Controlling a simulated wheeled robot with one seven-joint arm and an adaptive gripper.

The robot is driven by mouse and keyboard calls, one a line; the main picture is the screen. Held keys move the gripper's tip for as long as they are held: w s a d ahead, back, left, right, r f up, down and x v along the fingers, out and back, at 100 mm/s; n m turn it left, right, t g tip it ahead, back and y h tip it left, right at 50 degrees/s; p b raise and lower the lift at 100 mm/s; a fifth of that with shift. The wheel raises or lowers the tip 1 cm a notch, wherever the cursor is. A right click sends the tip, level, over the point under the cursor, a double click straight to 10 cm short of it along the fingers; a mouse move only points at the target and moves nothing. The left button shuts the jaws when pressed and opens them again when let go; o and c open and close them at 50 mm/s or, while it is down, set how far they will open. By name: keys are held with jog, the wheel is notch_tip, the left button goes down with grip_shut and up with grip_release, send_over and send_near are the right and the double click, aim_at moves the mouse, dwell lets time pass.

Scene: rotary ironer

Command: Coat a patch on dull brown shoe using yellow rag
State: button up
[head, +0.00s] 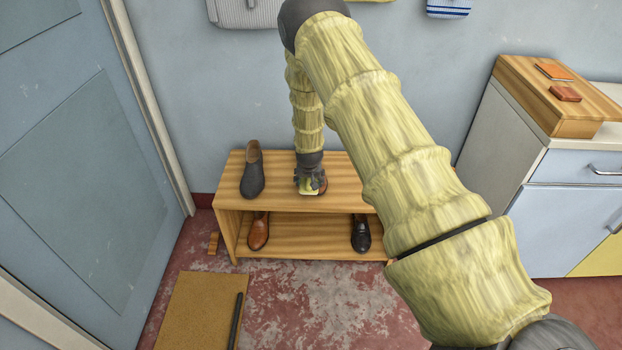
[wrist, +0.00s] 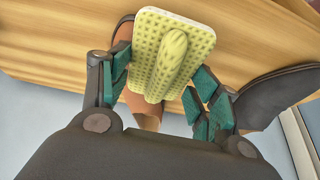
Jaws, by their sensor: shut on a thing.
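My gripper (head: 311,180) is low over the top board of a wooden shoe rack. It is shut on the yellow rag (wrist: 172,58), a textured pad with a raised ridge, with a finger on each side in the wrist view (wrist: 160,88). A bit of the rag (head: 308,191) also shows below the gripper in the head view. The brown shoe (wrist: 146,114) lies beneath the rag, mostly hidden by it and the fingers. A sliver of the shoe (head: 323,186) shows in the head view. I cannot tell whether the rag touches the shoe.
A dark grey shoe (head: 252,172) stands left on the rack (head: 280,180); it shows right in the wrist view (wrist: 270,92). The lower shelf holds a shiny brown shoe (head: 258,231) and a black shoe (head: 361,234). A mat (head: 195,310) lies on the floor; a cabinet (head: 565,205) stands right.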

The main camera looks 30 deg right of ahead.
jog(key=shift+r, duration=0.15)
jog(key=shift+s+r+p, duration=0.15)
jog(key=shift+r+p, duration=0.9)
jog(key=shift+r, duration=0.4)
jog(key=shift+s+r+p, duration=0.1)
jog(key=shift+r+p, duration=0.9)
jog(key=shift+r, duration=0.4)
jog(key=shift+s+a+r+p, duration=0.1)
jog(key=shift+s+r+p, duration=0.05)
jog(key=shift+r+p, duration=1.2)
jog(key=shift+r, duration=0.15)
